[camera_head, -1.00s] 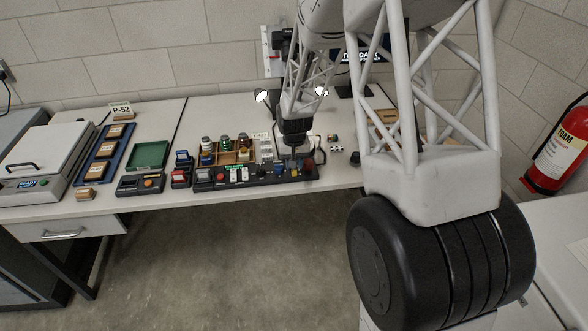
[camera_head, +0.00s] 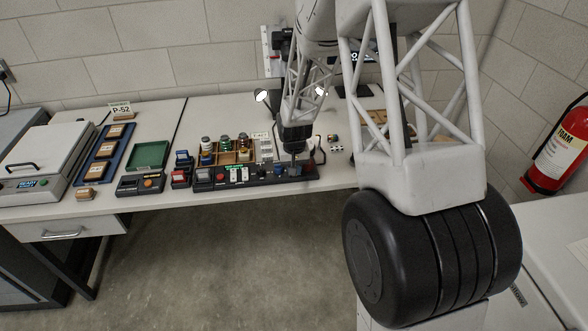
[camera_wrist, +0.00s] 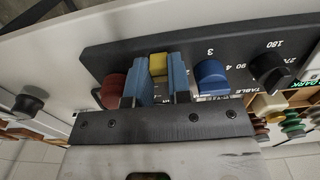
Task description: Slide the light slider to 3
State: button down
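The black control panel (camera_wrist: 110,55) runs along the front of the bench; it also shows in the head view (camera_head: 215,186). A yellow knob (camera_wrist: 158,64) shows between the two blue-padded fingers of my gripper (camera_wrist: 160,74). Those fingers stand apart, one on each side of it, and I cannot tell whether they press on it. A blue knob (camera_wrist: 212,77) is just right of the fingers, with a printed 3 above it. A red knob (camera_wrist: 112,88) is to their left. In the head view my gripper (camera_head: 294,166) is down at the panel's right part and hides the yellow knob.
A black dial (camera_wrist: 270,70) marked 180 sits right of the blue knob. Jars (camera_head: 225,143) in a wooden rack stand behind the panel.

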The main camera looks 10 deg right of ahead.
jog(key=shift+w, duration=2.25)
jog(key=c, duration=1.3)
grip_release()
jog(key=shift+r, duration=0.1)
notch_tip(320, 180, up, 8)
jog(key=shift+f, duration=0.15)
